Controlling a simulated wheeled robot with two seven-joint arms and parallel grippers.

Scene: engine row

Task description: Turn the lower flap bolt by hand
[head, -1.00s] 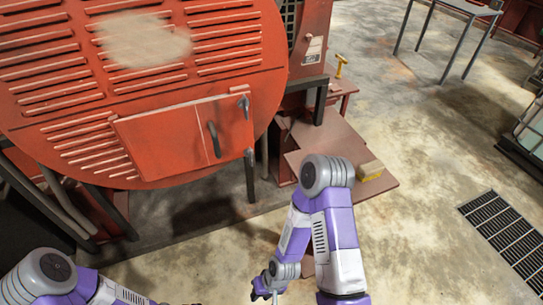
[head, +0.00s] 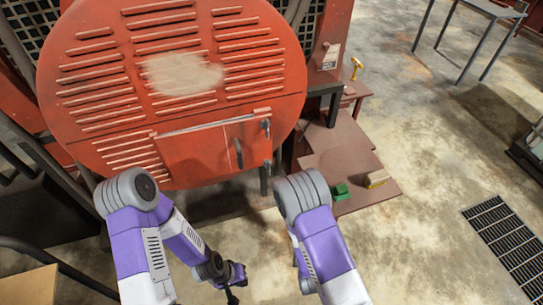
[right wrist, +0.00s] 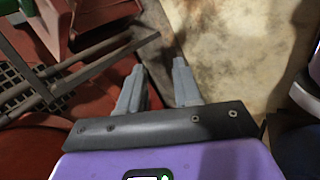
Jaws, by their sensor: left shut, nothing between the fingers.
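The red round engine front carries a rectangular flap (head: 205,152) at its lower right. A dark curved handle (head: 239,153) stands on the flap. A dark upper bolt (head: 266,127) and a dark lower bolt (head: 265,177) sit at the flap's right edge; the lower one hangs down near the rim. My left gripper (head: 233,296) is shut and empty at the bottom of the head view, below and apart from the flap. My right gripper (right wrist: 159,68) is open and empty in the right wrist view; in the head view it is hidden behind my right arm.
A floor grate (head: 504,237) lies right. The concrete floor between is clear.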

